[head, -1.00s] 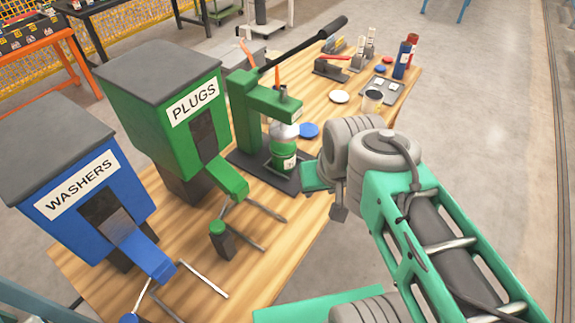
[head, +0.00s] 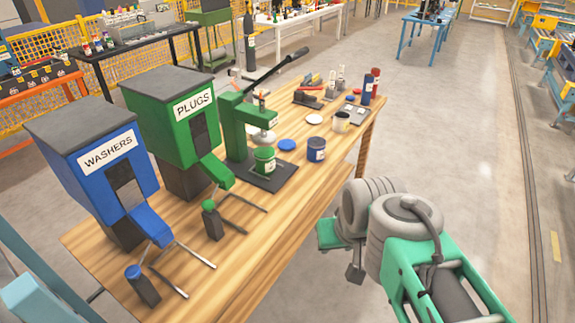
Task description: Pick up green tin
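The green tin (head: 264,161) stands upright on the dark base plate of the green press (head: 236,128), below its silver ram. It has a green top and a pale label. My arm reaches in from the lower right. Its wrist end, with a green block and a dark part (head: 355,272), hangs beyond the table's right edge, to the right of the green tin and apart from it.
A dark blue tin (head: 316,149) stands right of the green tin, with a blue lid (head: 287,145) nearby. The washers dispenser (head: 85,165) and plugs dispenser (head: 172,125) stand left on the wooden table (head: 290,205).

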